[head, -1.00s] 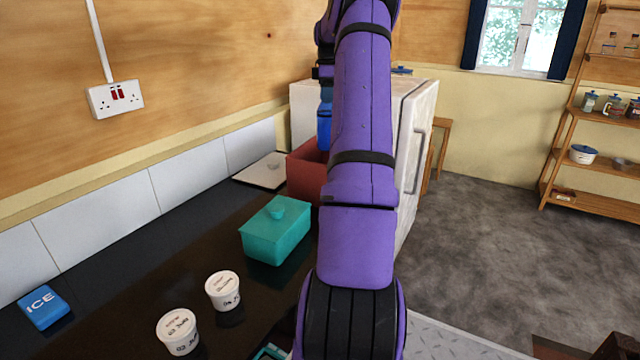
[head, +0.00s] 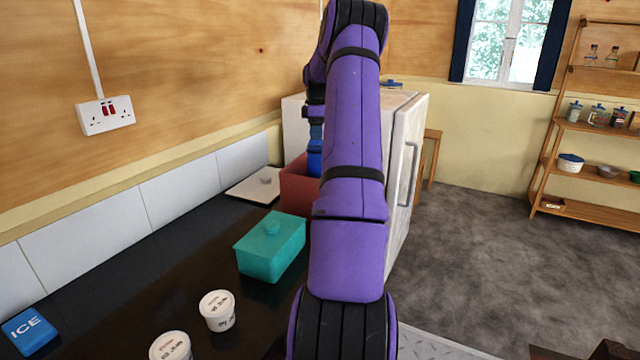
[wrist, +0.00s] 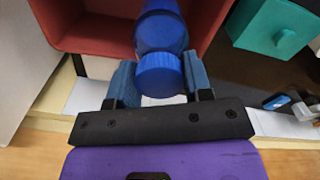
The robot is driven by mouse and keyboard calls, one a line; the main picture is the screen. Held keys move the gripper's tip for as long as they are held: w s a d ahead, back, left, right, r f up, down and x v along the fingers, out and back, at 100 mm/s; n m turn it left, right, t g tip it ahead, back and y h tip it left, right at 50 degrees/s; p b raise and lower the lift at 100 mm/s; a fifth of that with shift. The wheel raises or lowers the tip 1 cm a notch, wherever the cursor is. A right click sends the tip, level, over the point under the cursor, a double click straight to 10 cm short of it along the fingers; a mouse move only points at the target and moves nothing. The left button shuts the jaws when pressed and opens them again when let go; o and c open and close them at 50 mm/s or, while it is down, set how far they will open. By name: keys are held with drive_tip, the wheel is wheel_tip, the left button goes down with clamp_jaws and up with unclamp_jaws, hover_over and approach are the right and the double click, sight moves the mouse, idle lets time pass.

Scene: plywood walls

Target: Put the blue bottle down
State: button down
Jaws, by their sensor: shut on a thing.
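The blue bottle (head: 314,162) is held upright at the mouth of the red box (head: 294,186), partly hidden behind my arm in the head view. In the wrist view the blue bottle (wrist: 160,38) points into the red box (wrist: 88,34), its cap toward me. My gripper (wrist: 160,66) is shut on it, with one blue finger on each side near the cap. The gripper (head: 315,128) is small in the head view. The bottle's base is hidden, so I cannot tell whether it touches the box floor.
A teal lidded box (head: 271,248) stands on the dark counter in front of the red box. A pale board (head: 254,187) lies behind, left of the red box. A white fridge (head: 405,150) stands behind.

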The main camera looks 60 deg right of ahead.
wheel_tip(320, 180, down, 9)
drive_tip(key=shift+f, duration=0.1)
idle(0.4)
drive_tip(key=shift+f, duration=0.15)
drive_tip(key=c, duration=0.5)
unclamp_jaws()
drive_tip(key=shift+c, duration=0.2)
